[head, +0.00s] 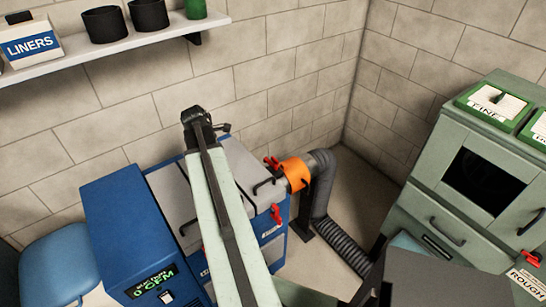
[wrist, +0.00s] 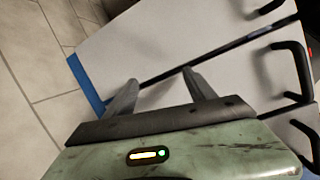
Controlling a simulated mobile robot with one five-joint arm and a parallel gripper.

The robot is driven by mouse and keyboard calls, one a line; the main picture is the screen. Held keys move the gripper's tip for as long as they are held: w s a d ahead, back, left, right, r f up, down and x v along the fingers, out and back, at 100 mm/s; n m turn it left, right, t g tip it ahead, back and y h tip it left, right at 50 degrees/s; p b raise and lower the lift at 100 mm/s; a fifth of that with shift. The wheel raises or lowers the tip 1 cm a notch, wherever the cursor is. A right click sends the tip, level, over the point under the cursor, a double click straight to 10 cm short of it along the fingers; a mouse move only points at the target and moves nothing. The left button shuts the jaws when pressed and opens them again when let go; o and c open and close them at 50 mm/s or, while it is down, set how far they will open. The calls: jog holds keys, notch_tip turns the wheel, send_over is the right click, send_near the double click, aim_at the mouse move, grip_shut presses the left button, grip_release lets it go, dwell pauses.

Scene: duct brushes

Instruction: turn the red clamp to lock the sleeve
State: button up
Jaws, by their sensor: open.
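The orange sleeve (head: 297,174) sits around the joint between the blue machine (head: 130,235) and the grey corrugated duct (head: 322,180). A red clamp (head: 272,162) shows at the sleeve's upper left edge; I cannot tell its exact angle. My gripper (wrist: 160,88) is open and empty in the wrist view, its two grey fingers apart over the machine's pale top panel (wrist: 185,40). In the head view my arm crosses the machine and its far end is left of the sleeve; the fingers cannot be made out there. The wrist view does not show the sleeve or clamp.
Black handles (wrist: 288,70) stick up from the pale panels. A red latch (head: 277,214) is on the machine's front. A green cabinet (head: 450,190) stands at right, a shelf (head: 120,50) above left. Brick walls close off the back; bare floor shows beside the duct.

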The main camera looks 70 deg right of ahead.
aim_at(275, 159)
jog(key=s+d+n+g, duration=0.1)
jog(key=s+d+n, duration=0.2)
jog(key=s+d, duration=1.05)
jog(key=s+f+b, duration=0.1)
jog(key=f+b, duration=0.3)
jog(key=b, duration=0.1)
jog(key=s+f+b, duration=0.1)
jog(key=f+b, duration=0.1)
jog(key=f, duration=0.1)
jog(key=shift+s+d+b, duration=0.25)
jog(key=shift+s+b, duration=0.05)
jog(key=shift+s, duration=0.05)
jog(key=shift+r, duration=0.1)
